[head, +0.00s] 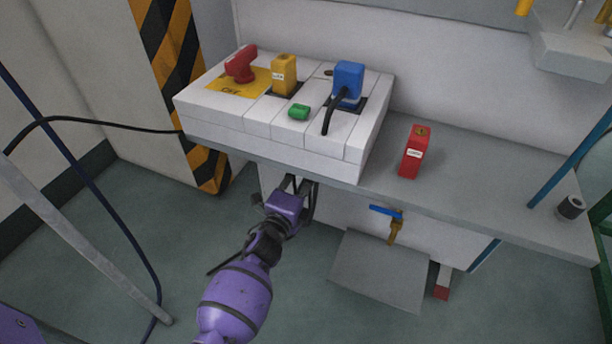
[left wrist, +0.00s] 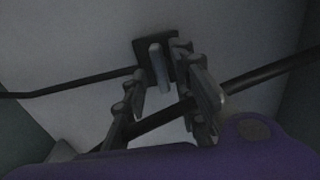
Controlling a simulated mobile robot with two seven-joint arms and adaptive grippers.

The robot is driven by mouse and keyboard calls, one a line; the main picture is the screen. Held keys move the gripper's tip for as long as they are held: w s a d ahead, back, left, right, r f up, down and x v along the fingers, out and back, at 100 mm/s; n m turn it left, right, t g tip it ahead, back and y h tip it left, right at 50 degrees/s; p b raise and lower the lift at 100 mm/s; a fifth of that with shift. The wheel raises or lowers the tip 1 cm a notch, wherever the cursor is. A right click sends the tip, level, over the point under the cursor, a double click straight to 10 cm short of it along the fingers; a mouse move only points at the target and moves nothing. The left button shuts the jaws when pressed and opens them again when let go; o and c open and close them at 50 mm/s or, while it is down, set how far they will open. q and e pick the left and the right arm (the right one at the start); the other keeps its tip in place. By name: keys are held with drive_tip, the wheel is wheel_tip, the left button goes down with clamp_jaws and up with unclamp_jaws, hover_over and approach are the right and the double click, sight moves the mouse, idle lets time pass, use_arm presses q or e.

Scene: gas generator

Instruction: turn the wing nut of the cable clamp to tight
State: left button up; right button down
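The cable clamp (left wrist: 146,63) shows in the left wrist view as a dark, squarish plate on a pale wall. Its wing nut (left wrist: 158,66) appears to be the upright grey bar standing out from the plate. My left gripper (left wrist: 165,80) has its two fingers apart, with the grey bar between their tips in the picture. I cannot tell whether either finger touches it. In the head view my left gripper (head: 300,187) is just below the front edge of the bench, by the white front panel. The clamp is hidden there. My right gripper is not in view.
A white switch box (head: 262,138) stands on the grey bench (head: 475,195), above my left gripper. A red block (head: 414,152) is on the bench. A blue-handled valve (head: 394,222) sticks out below it. Dark cable (left wrist: 70,92) crosses the left wrist view.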

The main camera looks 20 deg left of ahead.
use_arm(q)
drive_tip(key=s, duration=1.2)
drive_tip(key=shift+a, duration=0.2)
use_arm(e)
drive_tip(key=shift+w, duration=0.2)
